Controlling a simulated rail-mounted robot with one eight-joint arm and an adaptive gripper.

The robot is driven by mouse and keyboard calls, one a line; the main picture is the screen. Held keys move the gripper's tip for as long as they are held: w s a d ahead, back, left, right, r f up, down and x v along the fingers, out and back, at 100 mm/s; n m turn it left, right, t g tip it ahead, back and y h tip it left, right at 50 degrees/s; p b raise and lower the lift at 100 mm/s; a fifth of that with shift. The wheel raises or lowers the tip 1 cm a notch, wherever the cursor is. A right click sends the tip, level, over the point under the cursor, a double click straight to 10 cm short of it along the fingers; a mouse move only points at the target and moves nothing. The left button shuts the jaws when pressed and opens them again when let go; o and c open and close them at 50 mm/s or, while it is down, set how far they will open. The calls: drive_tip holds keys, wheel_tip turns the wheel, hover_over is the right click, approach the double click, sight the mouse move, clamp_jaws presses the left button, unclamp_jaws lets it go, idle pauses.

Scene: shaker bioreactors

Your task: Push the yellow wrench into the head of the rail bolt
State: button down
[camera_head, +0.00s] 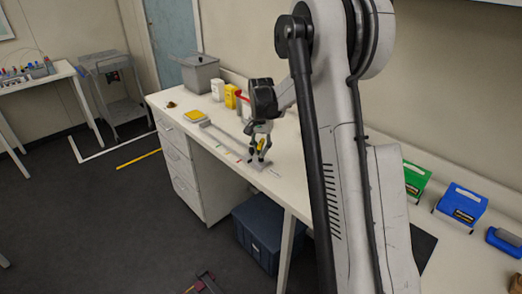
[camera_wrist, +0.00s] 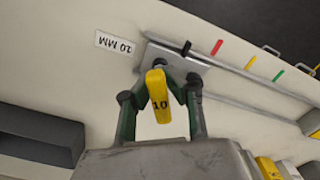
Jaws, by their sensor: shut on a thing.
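The yellow wrench (camera_wrist: 159,88), marked "10", is held between the green-padded fingers of my gripper (camera_wrist: 160,97) in the wrist view. In the head view my gripper (camera_head: 260,153) points down over the near end of the rail (camera_head: 222,135), with a little yellow of the wrench (camera_head: 261,145) showing. A grey end plate (camera_wrist: 174,65) of the rail lies just beyond the wrench in the wrist view. A short dark peg (camera_wrist: 186,48), possibly the rail bolt, stands at this plate. The wrench's working tip is hidden, so I cannot tell whether it touches the bolt head.
Red (camera_wrist: 217,47), green (camera_wrist: 249,62) and yellow marks lie along the rail. Yellow containers (camera_head: 230,96), a grey bin (camera_head: 201,75), a green box (camera_head: 414,179) and a blue box (camera_head: 461,206) stand on the bench.

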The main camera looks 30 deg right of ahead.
drive_tip(key=shift+f, duration=0.1)
drive_tip(key=c, duration=1.8)
unclamp_jaws()
drive_tip(key=shift+o, duration=0.2)
wheel_tip(320, 180, up, 12)
drive_tip(key=shift+r, duration=0.1)
